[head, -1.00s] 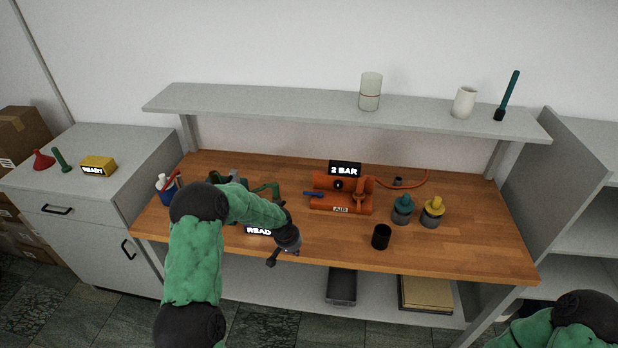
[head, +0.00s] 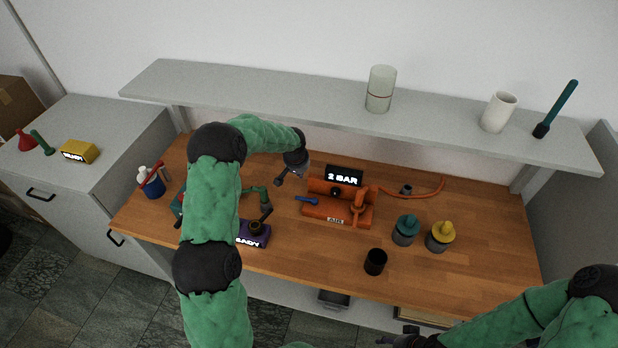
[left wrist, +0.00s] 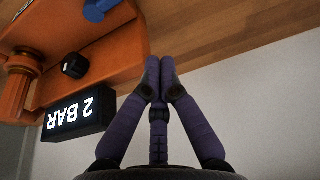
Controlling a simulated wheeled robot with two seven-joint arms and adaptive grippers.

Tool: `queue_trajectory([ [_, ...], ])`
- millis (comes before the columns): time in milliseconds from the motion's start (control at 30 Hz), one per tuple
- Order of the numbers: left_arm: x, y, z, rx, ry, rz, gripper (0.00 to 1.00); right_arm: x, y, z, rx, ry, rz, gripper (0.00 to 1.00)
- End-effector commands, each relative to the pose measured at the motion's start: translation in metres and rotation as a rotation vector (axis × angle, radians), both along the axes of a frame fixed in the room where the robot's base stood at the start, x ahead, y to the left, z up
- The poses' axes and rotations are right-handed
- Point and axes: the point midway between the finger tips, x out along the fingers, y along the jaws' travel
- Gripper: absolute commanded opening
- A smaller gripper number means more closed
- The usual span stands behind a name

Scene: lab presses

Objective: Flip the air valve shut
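The orange air unit (head: 338,203) stands on the wooden bench with a black "2 BAR" display (head: 343,176) on top and an AIR label in front. A blue valve lever (head: 307,200) sticks out to its left; part of the blue lever (left wrist: 98,9) also shows in the left wrist view, cut off by the top edge. My left gripper (head: 279,180) is in the air, left of and behind the lever, apart from it. In the left wrist view its fingertips (left wrist: 159,72) meet with nothing between them. My right gripper (head: 400,340) is at the bottom edge, its fingers unclear.
A grey shelf (head: 250,92) overhangs the bench's back. A purple device (head: 253,234) and a green-handled press (head: 256,195) stand to the left.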

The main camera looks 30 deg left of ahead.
Motion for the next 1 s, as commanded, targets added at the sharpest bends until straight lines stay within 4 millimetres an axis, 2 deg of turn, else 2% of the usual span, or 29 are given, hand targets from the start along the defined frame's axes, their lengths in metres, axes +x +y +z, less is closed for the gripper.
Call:
queue_trajectory([
  [500,0.001,0.000,-0.005,-0.001,0.001,0.000,0.00,-0.001,0.000,0.000,0.000,0.001,0.000,0.58],
  [633,0.005,0.001,-0.018,-0.001,0.002,0.000,0.00,0.000,0.000,0.001,0.000,0.001,0.000,0.58],
  [1000,0.023,0.006,-0.071,-0.001,0.002,0.000,0.00,0.000,0.000,0.003,0.000,0.001,0.000,0.58],
])
